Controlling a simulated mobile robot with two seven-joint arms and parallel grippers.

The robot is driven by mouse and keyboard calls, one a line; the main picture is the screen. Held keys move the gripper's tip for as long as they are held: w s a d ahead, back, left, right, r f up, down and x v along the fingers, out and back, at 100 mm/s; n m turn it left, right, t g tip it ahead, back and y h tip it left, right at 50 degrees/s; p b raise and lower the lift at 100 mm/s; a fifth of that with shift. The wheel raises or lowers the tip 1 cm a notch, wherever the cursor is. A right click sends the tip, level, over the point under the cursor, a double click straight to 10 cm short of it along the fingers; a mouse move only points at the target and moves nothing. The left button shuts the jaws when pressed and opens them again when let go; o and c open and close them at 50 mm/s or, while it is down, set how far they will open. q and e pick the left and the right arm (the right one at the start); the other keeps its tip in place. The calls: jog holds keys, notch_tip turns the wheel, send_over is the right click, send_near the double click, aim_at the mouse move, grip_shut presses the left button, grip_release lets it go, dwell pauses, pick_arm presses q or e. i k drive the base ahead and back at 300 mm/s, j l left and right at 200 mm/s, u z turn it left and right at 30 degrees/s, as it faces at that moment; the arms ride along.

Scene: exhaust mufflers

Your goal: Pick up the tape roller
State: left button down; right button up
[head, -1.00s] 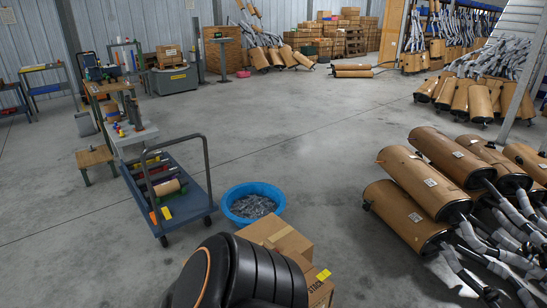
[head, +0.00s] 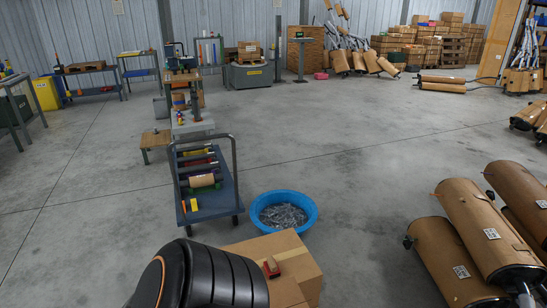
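A small red object with a dark part lies on top of a closed cardboard box (head: 288,252) near the bottom middle of the head view. This red object (head: 272,269) looks like a hand tape roller, but it is too small to be sure. Neither of my grippers is in view. A black rounded part of my own body fills the bottom and hides the left part of the box.
A blue basin (head: 283,214) of metal pieces stands behind the box. A blue cart (head: 208,195) with rolls is to its left. Wrapped mufflers (head: 487,230) lie on the right. The floor between the basin and mufflers is clear, as is the left floor.

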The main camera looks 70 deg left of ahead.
aim_at(271, 268)
jog(key=i+u, duration=0.4)
jog(key=i, duration=0.2)
jog(key=i+l+u, duration=0.25)
jog(key=i+u, duration=0.15)
jog(key=i, duration=0.15)
jog(key=i+u, duration=0.2)
jog(key=u, duration=0.25)
jog(key=i+l+u, duration=0.1)
jog(key=u, duration=0.35)
jog(key=i+l+u, duration=0.15)
jog(key=u, duration=0.3)
jog(key=i+u, duration=0.15)
jog(key=u, duration=0.25)
jog(key=i+l+u, duration=0.15)
jog(key=u, duration=0.3)
jog(key=i+l+u, duration=0.15)
jog(key=u, duration=0.25)
jog(key=i+l+u, duration=0.1)
jog(key=u, duration=0.35)
jog(key=l+u, duration=0.4)
jog(key=i+l+u, duration=0.1)
jog(key=u, duration=0.3)
jog(key=i+l+u, duration=0.1)
jog(key=l+u, duration=0.3)
jog(key=l, duration=0.2)
jog(key=l+u, duration=0.35)
jog(key=l, duration=0.25)
